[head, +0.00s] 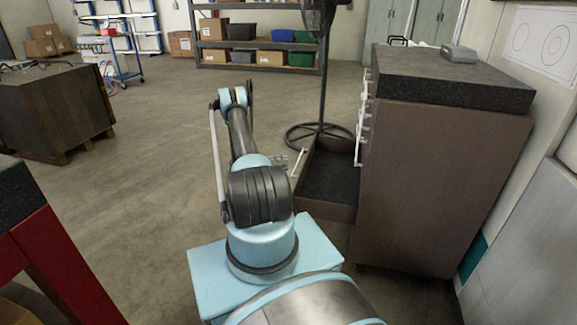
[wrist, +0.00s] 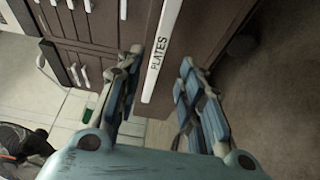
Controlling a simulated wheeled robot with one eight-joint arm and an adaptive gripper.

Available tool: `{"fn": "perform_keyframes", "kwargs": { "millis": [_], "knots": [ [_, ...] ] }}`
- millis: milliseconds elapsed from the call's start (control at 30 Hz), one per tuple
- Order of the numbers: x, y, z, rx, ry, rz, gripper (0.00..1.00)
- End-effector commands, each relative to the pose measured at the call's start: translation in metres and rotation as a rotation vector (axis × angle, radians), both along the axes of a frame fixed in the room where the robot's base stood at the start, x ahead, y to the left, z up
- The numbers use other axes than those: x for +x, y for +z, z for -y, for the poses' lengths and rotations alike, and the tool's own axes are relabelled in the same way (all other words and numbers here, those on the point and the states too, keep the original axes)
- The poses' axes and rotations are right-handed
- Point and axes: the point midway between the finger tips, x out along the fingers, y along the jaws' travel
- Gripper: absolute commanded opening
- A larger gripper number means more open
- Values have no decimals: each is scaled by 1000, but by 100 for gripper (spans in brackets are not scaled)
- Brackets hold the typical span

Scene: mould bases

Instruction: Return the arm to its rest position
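My gripper (wrist: 161,62) is open in the wrist view, its two blue-and-grey fingers apart. A long white handle (wrist: 154,65) marked "PLATES" on a brown drawer front shows in the gap between them, with space visible on both sides. In the head view my arm (head: 240,135) reaches forward. Only a small part of the gripper shows beside the arm, close to the white handle (head: 299,161) of a pulled-out drawer (head: 330,185). I cannot tell how far the fingertips are from the handle. The drawer's visible floor is dark and looks empty.
The drawer belongs to a brown cabinet (head: 435,180) on the right, with a dark top and a grey object (head: 458,53) on it. A fan stand (head: 320,130) stands behind the drawer. A dark crate-like block (head: 55,110) is far left. Open floor (head: 150,180) lies left of my arm.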

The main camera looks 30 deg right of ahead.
Motion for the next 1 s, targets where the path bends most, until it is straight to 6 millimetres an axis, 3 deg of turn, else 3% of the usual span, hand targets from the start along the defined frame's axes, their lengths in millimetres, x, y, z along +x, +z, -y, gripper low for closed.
{"fn": "perform_keyframes", "kwargs": {
  "millis": [200,700,867,1000],
  "knots": [
    [3,0,-12,1,0,0,35],
    [4,3,-12,5,1,1,35],
    [12,24,-13,37,13,6,35],
    [22,58,-16,92,31,13,35]
  ]
}}
